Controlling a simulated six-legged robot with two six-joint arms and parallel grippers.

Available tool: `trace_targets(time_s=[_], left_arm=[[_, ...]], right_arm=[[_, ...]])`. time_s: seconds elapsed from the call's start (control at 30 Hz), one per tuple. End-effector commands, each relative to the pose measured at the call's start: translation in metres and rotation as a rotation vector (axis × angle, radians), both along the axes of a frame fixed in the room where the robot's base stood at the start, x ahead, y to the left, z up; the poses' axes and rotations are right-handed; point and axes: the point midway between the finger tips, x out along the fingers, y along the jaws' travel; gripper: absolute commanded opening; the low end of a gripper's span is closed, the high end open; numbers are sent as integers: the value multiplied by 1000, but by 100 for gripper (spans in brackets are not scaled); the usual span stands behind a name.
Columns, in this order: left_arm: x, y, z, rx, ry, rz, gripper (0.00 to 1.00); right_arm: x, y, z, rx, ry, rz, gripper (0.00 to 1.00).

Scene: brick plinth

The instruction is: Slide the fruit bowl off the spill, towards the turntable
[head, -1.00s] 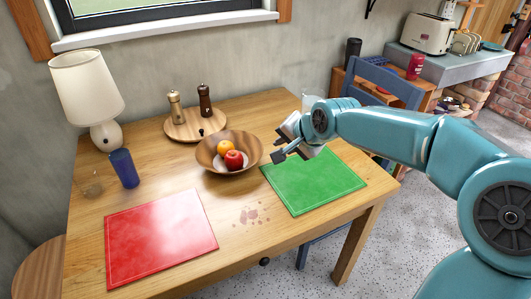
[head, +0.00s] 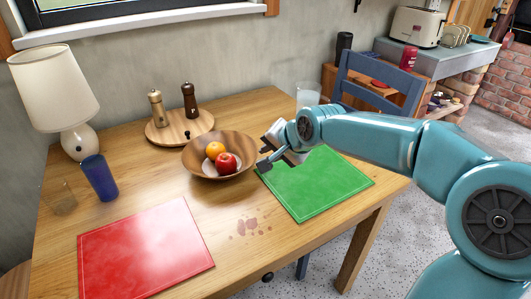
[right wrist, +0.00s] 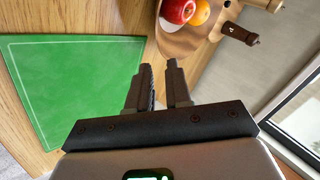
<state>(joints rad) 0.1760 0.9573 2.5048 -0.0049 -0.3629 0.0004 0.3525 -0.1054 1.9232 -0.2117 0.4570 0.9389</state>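The wooden fruit bowl (head: 205,172) stands upright on the table with a red apple (head: 227,163) and an orange (head: 215,150) in it. The round wooden turntable (head: 160,138) is just behind it to the left; I cannot tell whether they touch. The reddish spill (head: 245,227) lies on bare wood in front of the bowl, apart from it. My right gripper (head: 264,152) is just right of the bowl, by the green mat. In the right wrist view its fingers (right wrist: 160,75) are a little apart with nothing between them, and the bowl (right wrist: 178,42) is beyond them. My left gripper is not in view.
Two mills (head: 190,100) stand on the turntable. A green mat (head: 318,185) lies under my right arm and a red mat (head: 145,250) at front left. A blue cup (head: 99,177), a lamp (head: 55,90) and a clear glass (head: 308,93) stand on the table.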

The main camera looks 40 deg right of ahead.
Motion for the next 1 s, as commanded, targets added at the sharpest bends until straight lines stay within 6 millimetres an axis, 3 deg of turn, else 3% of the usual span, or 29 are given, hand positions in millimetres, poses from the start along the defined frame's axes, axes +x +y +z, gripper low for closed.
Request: trace_targets(time_s=[0.17, 0.7, 1.0], left_arm=[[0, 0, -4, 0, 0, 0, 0], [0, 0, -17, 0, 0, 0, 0], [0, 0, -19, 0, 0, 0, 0]], right_arm=[[13, -2, -16, 1, 5, 1, 19], [89, -14, -92, 2, 4, 1, 19], [112, -18, -115, 0, 2, 0, 19]])
